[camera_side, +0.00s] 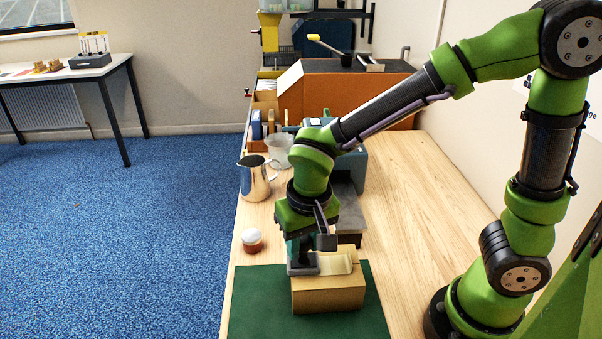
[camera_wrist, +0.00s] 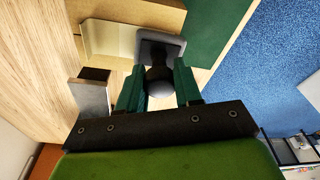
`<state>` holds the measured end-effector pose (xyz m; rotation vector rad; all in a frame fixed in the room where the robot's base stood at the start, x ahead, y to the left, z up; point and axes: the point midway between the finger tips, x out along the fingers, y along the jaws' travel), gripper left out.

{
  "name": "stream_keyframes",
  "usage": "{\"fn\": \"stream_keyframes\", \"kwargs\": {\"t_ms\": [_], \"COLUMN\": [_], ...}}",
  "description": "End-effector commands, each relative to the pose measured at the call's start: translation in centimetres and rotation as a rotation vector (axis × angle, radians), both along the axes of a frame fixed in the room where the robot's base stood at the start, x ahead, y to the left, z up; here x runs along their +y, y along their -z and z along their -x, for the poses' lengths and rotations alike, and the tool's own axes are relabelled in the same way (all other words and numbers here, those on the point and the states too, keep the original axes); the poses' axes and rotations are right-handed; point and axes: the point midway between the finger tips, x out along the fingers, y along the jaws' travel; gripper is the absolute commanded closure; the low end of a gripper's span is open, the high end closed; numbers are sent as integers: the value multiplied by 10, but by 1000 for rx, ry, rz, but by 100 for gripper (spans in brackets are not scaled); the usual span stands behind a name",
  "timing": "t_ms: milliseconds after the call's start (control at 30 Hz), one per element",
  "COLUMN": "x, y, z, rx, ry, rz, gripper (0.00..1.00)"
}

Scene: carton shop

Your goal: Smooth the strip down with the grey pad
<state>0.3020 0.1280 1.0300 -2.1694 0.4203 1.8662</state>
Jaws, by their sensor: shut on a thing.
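The carton (camera_side: 328,292) is a tan box on a green mat (camera_side: 256,302). A pale strip (camera_side: 336,263) lies across its top; it also shows in the wrist view (camera_wrist: 108,38). My gripper (camera_side: 304,250) is over the left end of the carton. In the wrist view my gripper (camera_wrist: 158,88) has its green fingers either side of the dark knob of the grey pad (camera_wrist: 160,40). The pad (camera_side: 302,268) is at the carton's left top edge, beside the strip's end. I cannot tell whether the pad presses on the strip.
Behind the carton stand a steel jug (camera_side: 256,180), a clear jug (camera_side: 278,152) and a small white-topped pot (camera_side: 252,240). A dark block with a grey top (camera_side: 350,222) is just behind the carton. The wooden bench (camera_side: 400,190) is clear to the right.

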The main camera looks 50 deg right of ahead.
Motion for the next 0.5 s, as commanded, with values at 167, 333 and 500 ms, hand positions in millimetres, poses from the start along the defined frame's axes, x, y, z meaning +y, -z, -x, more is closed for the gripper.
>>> {"fn": "stream_keyframes", "kwargs": {"t_ms": [167, 333, 500], "x": [0, -1, -5], "y": [0, 0, 0], "z": [0, 1, 5], "rx": [0, 0, 0], "ry": [0, 0, 0], "rz": [0, 0, 0], "gripper": [90, 90, 90]}}
